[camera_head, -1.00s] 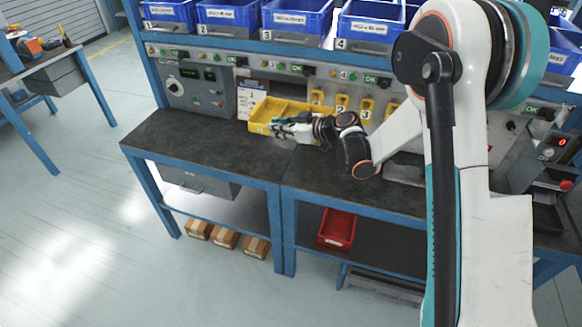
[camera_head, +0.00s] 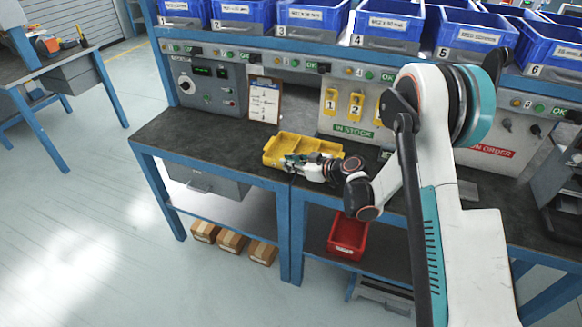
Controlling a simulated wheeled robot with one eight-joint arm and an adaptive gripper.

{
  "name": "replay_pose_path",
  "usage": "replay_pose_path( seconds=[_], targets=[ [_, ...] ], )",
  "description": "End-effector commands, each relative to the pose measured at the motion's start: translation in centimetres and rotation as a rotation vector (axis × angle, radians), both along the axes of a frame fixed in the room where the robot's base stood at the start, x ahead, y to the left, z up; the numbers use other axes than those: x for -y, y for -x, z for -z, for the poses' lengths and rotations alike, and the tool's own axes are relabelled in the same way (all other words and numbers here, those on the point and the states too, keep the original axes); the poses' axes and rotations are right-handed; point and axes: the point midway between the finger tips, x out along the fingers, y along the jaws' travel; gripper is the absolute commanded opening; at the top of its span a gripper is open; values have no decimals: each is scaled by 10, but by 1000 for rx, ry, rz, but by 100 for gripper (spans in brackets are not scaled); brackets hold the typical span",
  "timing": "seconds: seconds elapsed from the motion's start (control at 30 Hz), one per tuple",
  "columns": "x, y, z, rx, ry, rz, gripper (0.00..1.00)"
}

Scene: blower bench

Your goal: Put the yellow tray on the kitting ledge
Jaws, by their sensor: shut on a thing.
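The yellow tray (camera_head: 313,144) is over the middle of the dark bench top (camera_head: 215,139), toward its front edge. It looks shallow, with its open side up and inner compartments. My gripper (camera_head: 287,161) is shut on the near wall of the yellow tray, at its left part; the fingers partly cover that wall. I cannot tell whether the tray touches the bench or hangs just above it. No surface is labelled as the kitting ledge, so I cannot tell which one it is.
A back panel with an IN STOCK sign (camera_head: 353,131) and yellow tags (camera_head: 330,101) stands behind the tray. A clipboard (camera_head: 264,101) leans there. Blue bins (camera_head: 314,17) line the shelf above. A red bin (camera_head: 348,236) and cardboard boxes (camera_head: 231,241) sit below. The bench's left part is clear.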

Motion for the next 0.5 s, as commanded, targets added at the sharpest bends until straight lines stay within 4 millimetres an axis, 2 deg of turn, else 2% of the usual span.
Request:
replay_pose_path(
  seconds=[0.33,0.37,0.4,0.47,0.5],
  targets=[
    [0,0,3,0,0,0,0],
    [0,0,4,0,0,0,15],
    [0,0,3,0,0,0,24],
    [0,0,3,0,0,0,36],
    [0,0,3,0,0,0,36]
  ],
)
